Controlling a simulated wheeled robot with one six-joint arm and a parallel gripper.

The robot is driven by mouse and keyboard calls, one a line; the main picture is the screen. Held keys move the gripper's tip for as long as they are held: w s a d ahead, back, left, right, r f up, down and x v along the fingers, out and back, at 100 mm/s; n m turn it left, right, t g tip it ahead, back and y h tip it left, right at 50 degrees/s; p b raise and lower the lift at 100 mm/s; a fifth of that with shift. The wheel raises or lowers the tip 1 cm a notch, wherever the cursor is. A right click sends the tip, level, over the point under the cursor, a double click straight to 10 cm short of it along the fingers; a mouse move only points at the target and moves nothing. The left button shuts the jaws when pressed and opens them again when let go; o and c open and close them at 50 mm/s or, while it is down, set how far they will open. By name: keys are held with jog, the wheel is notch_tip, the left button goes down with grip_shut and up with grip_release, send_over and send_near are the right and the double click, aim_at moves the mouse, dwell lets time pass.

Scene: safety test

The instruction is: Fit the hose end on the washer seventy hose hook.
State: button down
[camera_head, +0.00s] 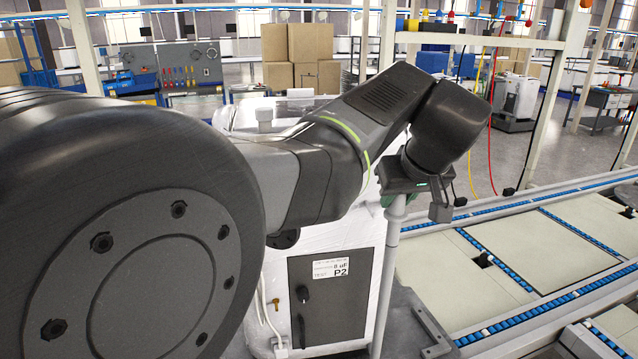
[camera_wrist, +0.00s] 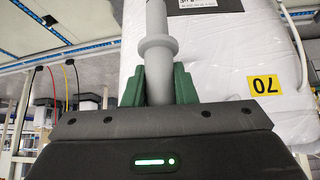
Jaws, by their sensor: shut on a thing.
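The washer (camera_head: 340,235) is a white, wrapped block in the middle of the head view, partly behind my arm. In the wrist view its white side (camera_wrist: 225,55) carries an upside-down yellow "70" label. My gripper (camera_head: 397,200) is at the washer's right side, pointing down. In the wrist view my gripper's green fingers (camera_wrist: 159,88) are shut on the grey hose end (camera_wrist: 157,50), which has a collar just beyond them. The grey hose (camera_head: 387,275) hangs down beside the washer's front right edge. I cannot make out the hose hook in either view.
A conveyor (camera_head: 480,275) with blue rollers and pale plates runs close on the right. A dark panel (camera_head: 335,298) marked P2 is on the washer's front. A pale capped post (camera_head: 264,120) rises at its top left. Red and yellow hoses (camera_head: 490,120) hang behind.

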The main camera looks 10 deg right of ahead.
jog(key=shift+w+d+f, duration=0.15)
jog(key=shift+w+d, duration=0.1)
jog(key=shift+w, duration=0.5)
jog(key=w, duration=0.4)
jog(key=w+f, duration=0.1)
jog(key=w, duration=0.2)
jog(key=shift+w+d+p, duration=0.1)
jog(key=shift+d+p, duration=0.05)
jog(key=shift+p, duration=0.15)
jog(key=shift+w+f, duration=0.1)
jog(key=shift+f+b, duration=0.25)
jog(key=shift+b, duration=0.05)
jog(key=shift+f, duration=0.3)
dwell(0.5)
jog(key=c, duration=1.1)
grip_release()
